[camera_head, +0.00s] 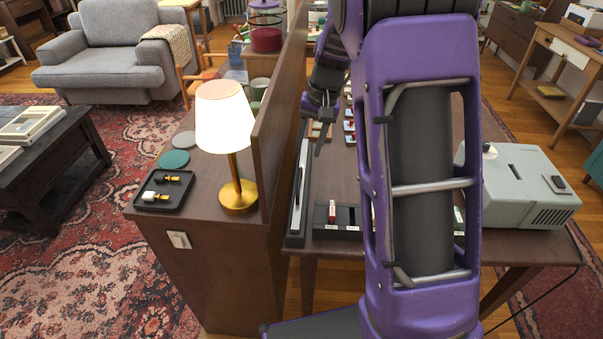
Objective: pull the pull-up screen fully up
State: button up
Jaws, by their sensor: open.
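A long, narrow grey-and-black housing (298,205) lies along the left edge of the brown table, beside the wooden partition. It looks like the pull-up screen in its case, with a dark slot or bar along its top. No raised screen sheet shows. My gripper (317,128) is open, with its dark fingers pointing down near the far end of the housing. Nothing shows between the fingers. I cannot tell whether a finger touches the housing. My purple arm hides much of the table to the right.
The wooden partition (275,90) rises close to the left of the housing. A lit lamp (225,120) stands on the cabinet beyond it. A black divided tray (345,218) sits right of the housing's near end. A grey projector-like box (525,190) stands at the table's right.

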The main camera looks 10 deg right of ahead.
aim_at(300, 178)
jog(key=f, duration=0.3)
jog(key=a+f, duration=0.1)
jog(key=f, duration=0.1)
jog(key=f+b, duration=0.1)
jog(key=f, duration=0.2)
jog(key=shift+w+a+f, duration=0.3)
jog(key=shift+a, duration=0.05)
grip_shut()
dwell(0.9)
